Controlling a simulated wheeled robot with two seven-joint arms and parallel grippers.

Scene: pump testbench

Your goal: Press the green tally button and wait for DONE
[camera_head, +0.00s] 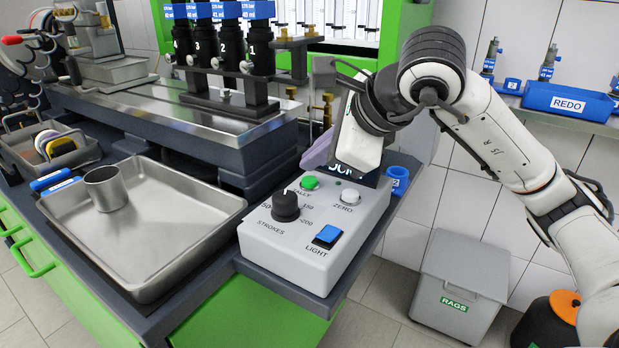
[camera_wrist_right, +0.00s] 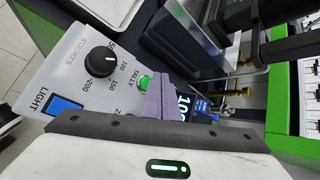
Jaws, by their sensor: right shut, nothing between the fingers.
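The green tally button (camera_head: 309,183) sits on the sloped top of a grey control box (camera_head: 290,255). It also shows in the wrist view (camera_wrist_right: 145,83), with its edge partly covered by my fingers. My right gripper (camera_head: 312,160) has purple fingers, shut and empty, just above and behind the button. I cannot tell whether they touch it; the head view shows a small gap. The fingers show in the wrist view too (camera_wrist_right: 160,97). The box's dark display (camera_wrist_right: 184,107) is partly hidden by my gripper, and its full text cannot be read. My left gripper is not in view.
On the box are a white ZERO button (camera_head: 351,197), a black STROKES knob (camera_head: 286,205) and a blue LIGHT switch (camera_head: 327,236). A blue cup-like part (camera_head: 398,180) stands behind. A metal tray (camera_head: 150,250) with a steel cup (camera_head: 106,188) lies left.

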